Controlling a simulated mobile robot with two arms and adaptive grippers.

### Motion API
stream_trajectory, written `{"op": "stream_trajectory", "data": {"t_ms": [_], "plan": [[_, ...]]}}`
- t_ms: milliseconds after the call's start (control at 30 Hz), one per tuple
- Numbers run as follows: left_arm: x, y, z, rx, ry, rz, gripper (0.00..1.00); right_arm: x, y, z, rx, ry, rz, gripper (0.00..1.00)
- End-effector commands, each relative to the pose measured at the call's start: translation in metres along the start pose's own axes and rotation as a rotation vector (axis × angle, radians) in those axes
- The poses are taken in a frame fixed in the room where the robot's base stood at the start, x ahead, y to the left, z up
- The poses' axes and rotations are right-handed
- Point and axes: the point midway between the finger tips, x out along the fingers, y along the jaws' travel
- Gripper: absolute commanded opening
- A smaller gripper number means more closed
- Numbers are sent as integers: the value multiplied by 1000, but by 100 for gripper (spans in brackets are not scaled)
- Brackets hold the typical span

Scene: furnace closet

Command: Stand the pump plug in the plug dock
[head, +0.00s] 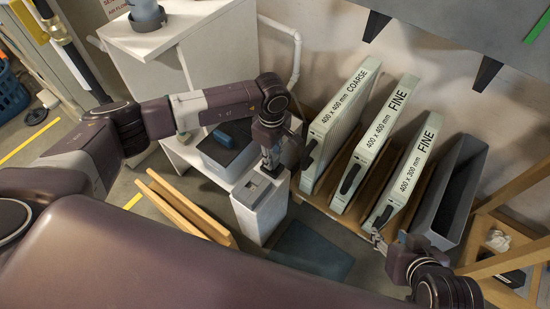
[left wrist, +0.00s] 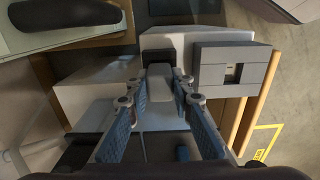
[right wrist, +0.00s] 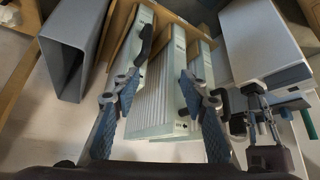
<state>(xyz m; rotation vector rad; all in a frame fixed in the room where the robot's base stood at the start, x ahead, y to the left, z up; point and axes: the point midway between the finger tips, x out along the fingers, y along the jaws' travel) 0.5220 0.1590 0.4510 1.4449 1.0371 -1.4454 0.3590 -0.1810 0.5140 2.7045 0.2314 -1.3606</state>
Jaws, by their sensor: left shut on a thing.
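My left gripper (head: 270,158) is shut on the pump plug, a grey block with a black end (left wrist: 158,84), seen between the fingers in the left wrist view. The plug dock is a grey block with a small square opening (left wrist: 210,76); in the head view it tops a white stand (head: 257,189). The plug is near the dock's back edge in the head view and left of the dock in the left wrist view. I cannot tell its height above the stand. My right gripper (head: 377,240) is open and empty, near the 400 x 300 filter; its fingers (right wrist: 158,82) are apart.
Three pale filters (head: 345,125) stand in a wooden rack right of the dock, with a grey bin (head: 452,195) beyond them. A dark pump box (head: 222,153) sits left of the dock. Wooden rails (head: 185,208) and a blue mat (head: 312,250) lie nearby.

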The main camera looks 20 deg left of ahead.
Motion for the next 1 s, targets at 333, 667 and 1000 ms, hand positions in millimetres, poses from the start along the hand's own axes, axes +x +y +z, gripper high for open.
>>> {"op": "stream_trajectory", "data": {"t_ms": [333,667,1000], "plan": [[2,0,0,0,0,0,0,2,-1,-8,0,34,-2,40],[4,0,0,0,0,0,0,3,-2,-17,0,67,-4,40],[5,0,0,0,0,0,0,3,-3,-25,-1,101,-5,40]]}}
